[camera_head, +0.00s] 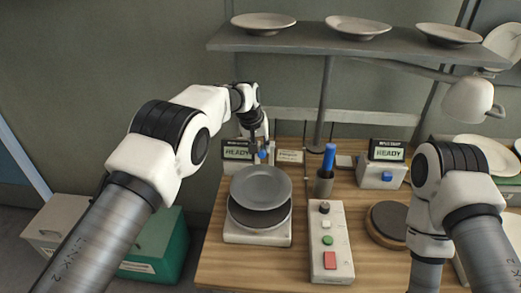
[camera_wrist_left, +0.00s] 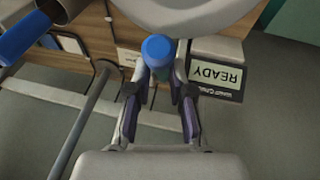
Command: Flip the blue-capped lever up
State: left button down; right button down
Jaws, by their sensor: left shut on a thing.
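The blue-capped lever shows in the head view as a small blue cap (camera_head: 262,154) in front of the left READY display (camera_head: 237,152). In the left wrist view the round blue cap (camera_wrist_left: 158,48) sits between my fingertips, with a short stem partly visible below it. My left gripper (camera_head: 257,141) reaches down over the lever from behind the grey plate. It also shows in the left wrist view (camera_wrist_left: 160,75), its two fingers closed on the lever. The fingers hide most of the stem, so I cannot tell its tilt. My right gripper is out of view.
A grey plate (camera_head: 261,184) lies on a white device (camera_head: 258,239) in front of the lever. A dark cup (camera_head: 324,184) with a blue-handled tool and a button box (camera_head: 330,260) stand to the right. A shelf (camera_head: 360,45) with plates hangs above.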

pick_arm(q)
jog(key=shift+w+r, duration=0.3)
jog(key=shift+r, duration=0.1)
jog(key=c, duration=1)
grip_release()
jog(key=shift+d+f, duration=0.1)
jog(key=shift+w+d+f, duration=0.1)
jog(key=shift+w+f, duration=0.1)
jog(key=v, duration=1.2)
jog(key=shift+w, duration=0.1)
